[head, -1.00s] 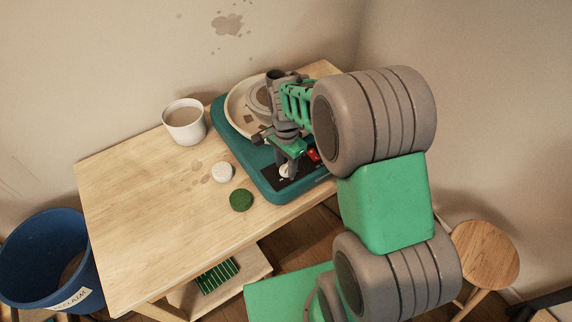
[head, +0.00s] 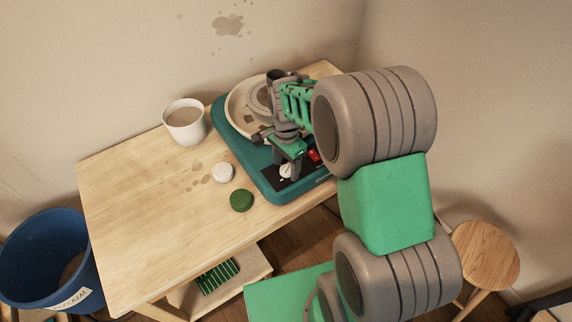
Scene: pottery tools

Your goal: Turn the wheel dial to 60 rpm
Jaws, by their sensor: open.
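The pottery wheel (head: 228,146) has a teal base and stands on the wooden table. Its black control panel (head: 279,187) is at the near edge, with a white dial (head: 286,171) and a red switch (head: 314,156). My gripper (head: 291,172) points down over the panel, with its fingers at the dial. It is open, and a finger shows close beside the dial. The arm hides part of the panel and wheel. The rpm marks are too small to read, and I cannot tell whether the fingers touch the dial.
A white cup (head: 185,122) stands at the back left of the table (head: 130,200). A white round piece (head: 222,173) and a green round sponge-like piece (head: 241,200) lie left of the wheel. A blue bucket (head: 40,255) and a wooden stool (head: 485,252) stand on the floor.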

